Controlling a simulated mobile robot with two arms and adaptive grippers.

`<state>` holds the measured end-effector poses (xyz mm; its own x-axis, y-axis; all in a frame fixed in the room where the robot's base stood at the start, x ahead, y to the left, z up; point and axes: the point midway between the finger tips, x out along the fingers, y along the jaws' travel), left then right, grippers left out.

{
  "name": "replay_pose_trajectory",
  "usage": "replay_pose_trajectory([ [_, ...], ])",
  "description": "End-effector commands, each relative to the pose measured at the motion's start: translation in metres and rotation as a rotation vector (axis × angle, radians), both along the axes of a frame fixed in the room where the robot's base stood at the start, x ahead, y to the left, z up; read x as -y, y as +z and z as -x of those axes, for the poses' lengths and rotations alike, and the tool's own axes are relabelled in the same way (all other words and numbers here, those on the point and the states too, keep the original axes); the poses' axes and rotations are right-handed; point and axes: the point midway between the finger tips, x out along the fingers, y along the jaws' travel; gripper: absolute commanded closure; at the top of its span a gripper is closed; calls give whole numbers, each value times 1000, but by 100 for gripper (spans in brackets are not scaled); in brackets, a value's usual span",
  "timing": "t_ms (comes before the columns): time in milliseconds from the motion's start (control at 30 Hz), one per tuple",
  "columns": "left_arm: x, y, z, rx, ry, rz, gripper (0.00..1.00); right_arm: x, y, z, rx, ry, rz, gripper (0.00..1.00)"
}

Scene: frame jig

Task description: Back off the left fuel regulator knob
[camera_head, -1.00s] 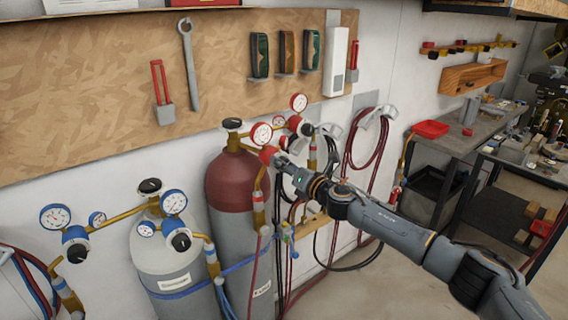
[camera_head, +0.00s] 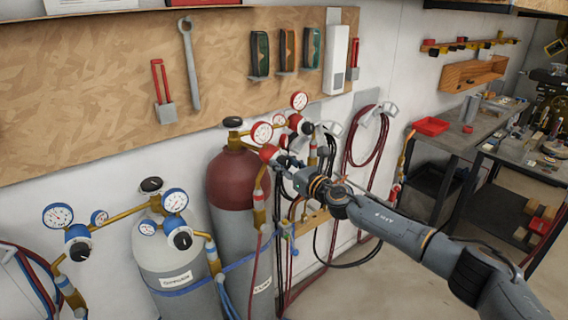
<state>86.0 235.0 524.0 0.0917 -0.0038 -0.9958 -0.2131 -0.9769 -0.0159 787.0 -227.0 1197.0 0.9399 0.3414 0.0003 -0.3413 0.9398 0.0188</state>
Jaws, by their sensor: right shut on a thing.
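The red-topped fuel cylinder (camera_head: 232,180) stands at the middle against the wall. Its left fuel regulator (camera_head: 268,152) is red, on a brass fitting, with a red-rimmed white gauge (camera_head: 262,132). My right gripper (camera_head: 279,161) comes in from the right and is shut on the knob at the front of this regulator. The fingers hide most of the knob, so its turn angle cannot be read. A second red regulator with a black knob (camera_head: 307,128) and a gauge (camera_head: 299,101) sits just to the right. My left gripper is not in view.
A grey cylinder (camera_head: 168,257) with blue-rimmed gauges and black knobs stands at the left. Red and dark hoses (camera_head: 366,150) hang behind my right arm. A workbench (camera_head: 455,140) stands at the right. The floor between it and the hoses is partly clear.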

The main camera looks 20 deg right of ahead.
Motion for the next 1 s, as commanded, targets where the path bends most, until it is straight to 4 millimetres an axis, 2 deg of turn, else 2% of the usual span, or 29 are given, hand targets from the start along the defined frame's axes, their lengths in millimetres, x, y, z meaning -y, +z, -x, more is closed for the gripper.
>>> replay_pose_trajectory([
  [367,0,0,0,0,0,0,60,-1,-2,1,-3,1,4,93],
  [400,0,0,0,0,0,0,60,-1,-2,1,-3,1,4,58],
  [500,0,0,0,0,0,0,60,0,-2,0,-2,1,3,38],
  [833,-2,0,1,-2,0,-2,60,0,-1,1,0,0,2,38],
  [1000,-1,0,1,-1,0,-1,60,6,-1,12,0,-1,4,38],
])
